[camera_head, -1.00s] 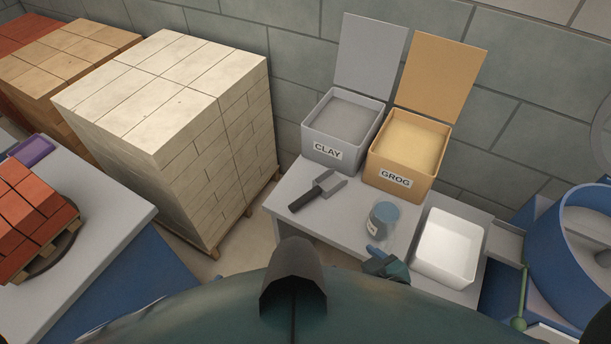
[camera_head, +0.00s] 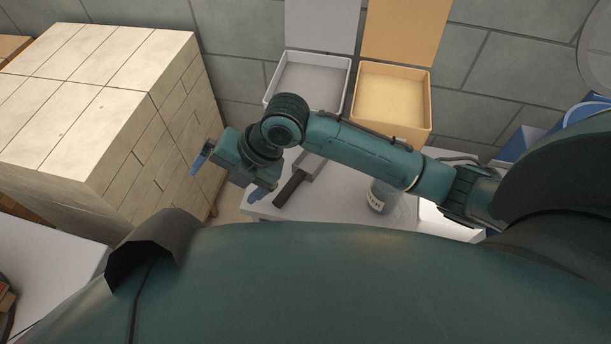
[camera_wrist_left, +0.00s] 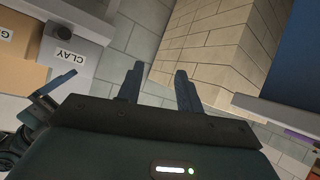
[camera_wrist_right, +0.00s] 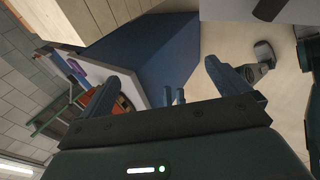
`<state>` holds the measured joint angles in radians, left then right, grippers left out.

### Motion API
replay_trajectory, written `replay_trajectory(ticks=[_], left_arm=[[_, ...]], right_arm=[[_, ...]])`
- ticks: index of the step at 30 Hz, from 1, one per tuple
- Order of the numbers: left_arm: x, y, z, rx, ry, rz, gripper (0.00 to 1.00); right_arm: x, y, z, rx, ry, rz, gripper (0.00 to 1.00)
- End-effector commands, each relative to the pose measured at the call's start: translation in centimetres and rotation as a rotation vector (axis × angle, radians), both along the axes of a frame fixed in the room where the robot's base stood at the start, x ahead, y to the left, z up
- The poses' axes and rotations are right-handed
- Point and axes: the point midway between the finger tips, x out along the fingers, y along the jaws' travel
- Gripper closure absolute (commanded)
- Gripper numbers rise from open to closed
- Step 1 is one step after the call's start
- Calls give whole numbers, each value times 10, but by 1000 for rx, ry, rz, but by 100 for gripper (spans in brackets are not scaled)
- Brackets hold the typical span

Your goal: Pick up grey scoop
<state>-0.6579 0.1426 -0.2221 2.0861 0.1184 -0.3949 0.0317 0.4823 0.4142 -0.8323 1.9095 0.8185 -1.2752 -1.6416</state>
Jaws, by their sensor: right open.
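The grey scoop (camera_head: 292,186) lies on the grey table. Its dark handle shows in the head view, and its grey head is partly hidden under my right arm. A dark handle-like piece, probably the scoop, shows at the top edge of the right wrist view (camera_wrist_right: 269,9). My right gripper (camera_head: 229,178) is open and empty, left of the scoop's handle and apart from it, near the table's left edge. Its spread fingers also show in the right wrist view (camera_wrist_right: 161,66). My left gripper (camera_wrist_left: 159,70) is open and empty in its wrist view, outside the head view.
The clay bin (camera_head: 344,87) and the orange grog bin (camera_head: 424,110) stand open behind my right arm. A labelled jar (camera_head: 378,200) stands under the forearm. A tall pallet of pale bricks (camera_head: 120,110) stands left of my right gripper.

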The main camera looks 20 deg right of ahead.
Motion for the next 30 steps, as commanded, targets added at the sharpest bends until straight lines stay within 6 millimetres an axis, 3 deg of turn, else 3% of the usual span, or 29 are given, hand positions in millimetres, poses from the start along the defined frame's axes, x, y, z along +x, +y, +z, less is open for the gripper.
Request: replay_trajectory(ticks=[1, 6, 12, 16, 19, 30], left_arm=[[-1, -2, -11, -2, -9, -8, 64], [-2, -9, -19, -10, -38, -30, 64], [-2, -14, -23, -17, -62, -47, 64], [-2, -15, -22, -19, -68, -53, 64], [-3, -15, -22, -22, -70, -52, 64], [-3, -14, -24, -27, -81, -47, 64]], right_arm=[[7, -9, -5, -97, -59, 140, 0], [15, -52, 2, -392, -159, 613, 0], [19, -100, 20, -600, -161, 999, 0], [20, -114, 28, -648, -148, 1112, 0], [19, -118, 23, -655, -141, 1139, 0], [19, -117, -40, -654, -143, 1137, 0]])
